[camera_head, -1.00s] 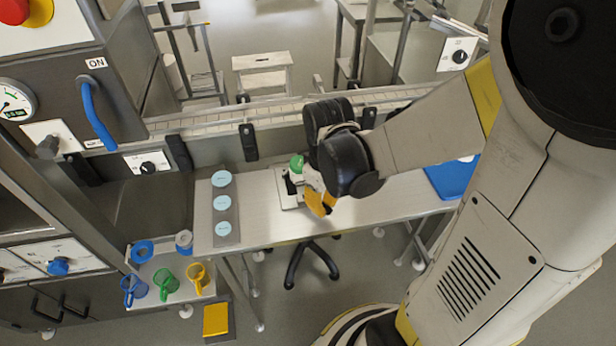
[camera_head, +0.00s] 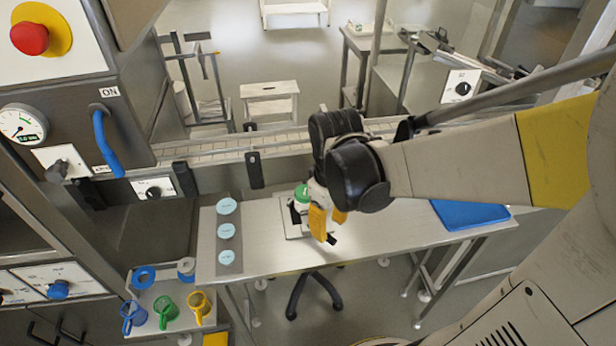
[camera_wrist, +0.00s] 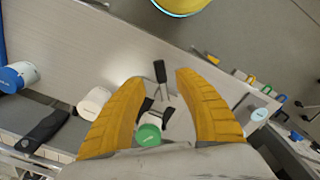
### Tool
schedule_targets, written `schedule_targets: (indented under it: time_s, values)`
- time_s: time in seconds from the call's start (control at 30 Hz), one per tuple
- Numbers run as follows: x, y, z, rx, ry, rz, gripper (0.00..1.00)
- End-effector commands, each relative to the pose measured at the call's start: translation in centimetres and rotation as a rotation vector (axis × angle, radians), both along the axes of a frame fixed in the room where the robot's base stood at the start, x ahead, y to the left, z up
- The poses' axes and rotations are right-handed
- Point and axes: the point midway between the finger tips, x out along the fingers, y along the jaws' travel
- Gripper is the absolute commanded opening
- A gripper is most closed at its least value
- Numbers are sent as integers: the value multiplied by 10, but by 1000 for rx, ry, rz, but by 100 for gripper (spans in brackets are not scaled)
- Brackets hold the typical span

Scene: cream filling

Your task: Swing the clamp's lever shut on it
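A white jar with a green lid (camera_head: 301,192) stands at the clamp plate (camera_head: 290,228) on the metal table; its lid shows in the wrist view (camera_wrist: 148,135). The clamp's black lever handle (camera_wrist: 160,70) sticks out from the jar toward the table's front edge, on a thin metal rod. Its black tip shows just below my fingers in the head view. My gripper (camera_head: 329,228) has two yellow fingers pointing down, spread apart. In the wrist view my gripper (camera_wrist: 161,77) straddles the handle with gaps on both sides. My fingers and wrist hide part of the clamp.
A strip with light-blue discs (camera_head: 228,231) lies left of the clamp. A blue mat (camera_head: 468,213) is at the right end. In the wrist view a white cylinder (camera_wrist: 93,102) and a blue-and-white one (camera_wrist: 18,77) stand to the left. A conveyor (camera_head: 215,153) runs behind. Coloured mugs (camera_head: 166,310) stand lower left.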

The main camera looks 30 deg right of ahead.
Motion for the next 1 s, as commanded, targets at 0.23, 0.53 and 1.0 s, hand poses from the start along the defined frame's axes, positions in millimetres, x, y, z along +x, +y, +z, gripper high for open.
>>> schedule_targets:
  time_s: [0.23, 0.53, 1.0]
  values:
    - [-1, 1, 51, 0, 0, 0, 38]
    - [-1, 2, 78, 0, 0, 0, 38]
    - [-6, 12, 84, -4, -111, -58, 38]
